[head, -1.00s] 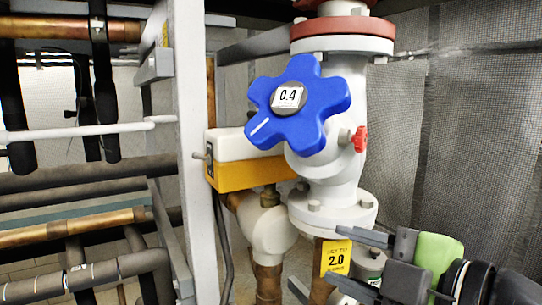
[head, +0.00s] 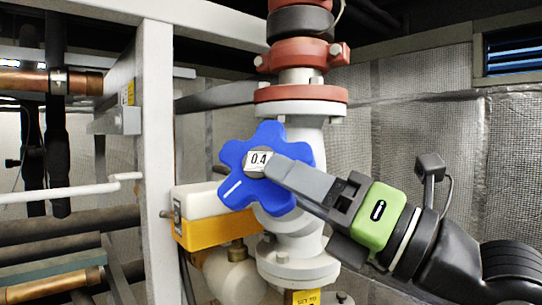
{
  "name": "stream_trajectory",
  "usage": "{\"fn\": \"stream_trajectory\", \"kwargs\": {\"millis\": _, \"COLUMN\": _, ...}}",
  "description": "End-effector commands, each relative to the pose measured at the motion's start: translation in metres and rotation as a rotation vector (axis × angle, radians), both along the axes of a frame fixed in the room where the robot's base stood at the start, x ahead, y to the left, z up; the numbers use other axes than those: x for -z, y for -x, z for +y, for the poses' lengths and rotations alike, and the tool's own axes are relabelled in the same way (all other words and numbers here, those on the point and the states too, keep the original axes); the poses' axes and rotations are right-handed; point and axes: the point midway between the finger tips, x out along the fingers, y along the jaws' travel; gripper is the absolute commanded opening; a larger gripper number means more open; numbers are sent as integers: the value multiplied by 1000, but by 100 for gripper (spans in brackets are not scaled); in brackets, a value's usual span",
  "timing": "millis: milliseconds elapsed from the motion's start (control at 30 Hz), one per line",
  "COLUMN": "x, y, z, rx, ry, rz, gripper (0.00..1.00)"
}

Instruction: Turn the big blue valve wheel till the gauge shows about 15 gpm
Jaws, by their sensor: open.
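The big blue valve wheel (head: 240,157) has rounded lobes and a white line on its lower left lobe. It sits on the front of a pale grey valve body (head: 302,140). The small display (head: 258,160) at its hub reads 0.4; I see no unit. My gripper (head: 278,176) is open and reaches in from the right. Its grey finger overlaps the wheel's right side close to the hub and hides part of it. The other finger is not clearly seen. I cannot tell whether the finger touches the wheel.
A white and yellow box (head: 205,232) sits left of and below the wheel. A pale upright post (head: 155,150) stands further left, with pipes behind it. Red pipe fittings (head: 300,55) rise above the valve. A yellow tag (head: 306,297) is at the bottom edge.

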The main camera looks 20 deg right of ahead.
Motion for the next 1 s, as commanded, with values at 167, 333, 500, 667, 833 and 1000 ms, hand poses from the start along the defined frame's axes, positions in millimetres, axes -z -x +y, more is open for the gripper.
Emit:
{"fn": "stream_trajectory", "kwargs": {"millis": 167, "x": -12, "y": -23, "z": 16, "rx": -1, "ry": 1, "rz": 0, "gripper": 49}}
{"fn": "stream_trajectory", "kwargs": {"millis": 333, "x": -12, "y": -29, "z": 19, "rx": 1, "ry": 0, "rz": 1, "gripper": 49}}
{"fn": "stream_trajectory", "kwargs": {"millis": 500, "x": -12, "y": -28, "z": 19, "rx": 0, "ry": 0, "rz": 0, "gripper": 47}}
{"fn": "stream_trajectory", "kwargs": {"millis": 667, "x": -11, "y": -28, "z": 19, "rx": -1, "ry": 1, "rz": 1, "gripper": 23}}
{"fn": "stream_trajectory", "kwargs": {"millis": 833, "x": -11, "y": -28, "z": 19, "rx": -1, "ry": 1, "rz": 1, "gripper": 0}}
{"fn": "stream_trajectory", "kwargs": {"millis": 1000, "x": -12, "y": -28, "z": 20, "rx": -6, "ry": 5, "rz": 5, "gripper": 0}}
